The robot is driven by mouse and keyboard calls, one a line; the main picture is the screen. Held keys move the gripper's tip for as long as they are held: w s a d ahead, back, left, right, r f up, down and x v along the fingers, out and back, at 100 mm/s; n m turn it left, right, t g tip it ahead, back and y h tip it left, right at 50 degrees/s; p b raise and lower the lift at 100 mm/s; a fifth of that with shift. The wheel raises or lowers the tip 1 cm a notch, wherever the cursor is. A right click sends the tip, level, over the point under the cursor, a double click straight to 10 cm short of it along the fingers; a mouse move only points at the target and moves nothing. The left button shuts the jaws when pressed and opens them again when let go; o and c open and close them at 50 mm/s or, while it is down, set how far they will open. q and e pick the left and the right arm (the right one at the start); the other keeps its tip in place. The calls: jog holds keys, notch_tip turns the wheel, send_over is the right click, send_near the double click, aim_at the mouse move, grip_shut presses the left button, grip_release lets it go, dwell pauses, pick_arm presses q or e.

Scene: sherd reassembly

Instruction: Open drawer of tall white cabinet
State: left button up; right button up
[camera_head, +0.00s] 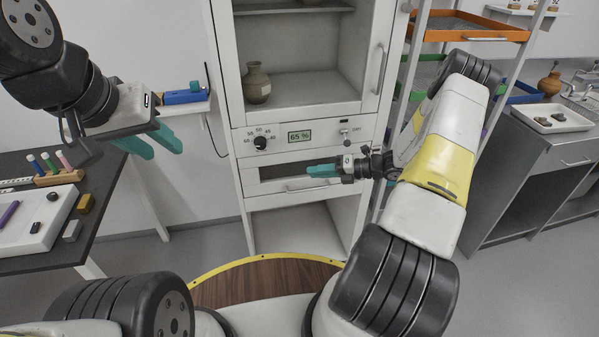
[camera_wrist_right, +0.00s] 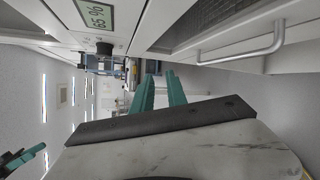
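The tall white cabinet (camera_head: 237,110) stands ahead in the head view, with a humidity readout and knob on its control panel. In the right wrist view the handle (camera_wrist_right: 245,47) is at the upper right, apart from the fingers. My right gripper (camera_head: 322,171) is in front of the drawer, its teal fingers pointing left; in its wrist view (camera_wrist_right: 160,92) a gap shows between them. My left gripper (camera_head: 165,146) is open and empty, left of the cabinet.
A dark table (camera_head: 95,190) with a tray and small blocks stands at the left. A shelf rack with an orange tray (camera_head: 470,30) and a grey counter (camera_head: 525,165) stand at the right. Open floor lies beside the cabinet's base.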

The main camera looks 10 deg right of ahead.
aim_at(308, 190)
jog(key=d+f+m+t+h, duration=0.1)
jog(key=d+f+m+t, duration=0.35)
jog(key=f+m, duration=0.65)
jog(key=shift+n, duration=0.5)
jog(key=x, duration=0.8)
jog(key=shift+w+f, duration=0.2)
jog(key=shift+f, duration=0.15)
jog(key=shift+c, duration=0.5)
grip_shut()
jog(key=shift+t, duration=0.25)
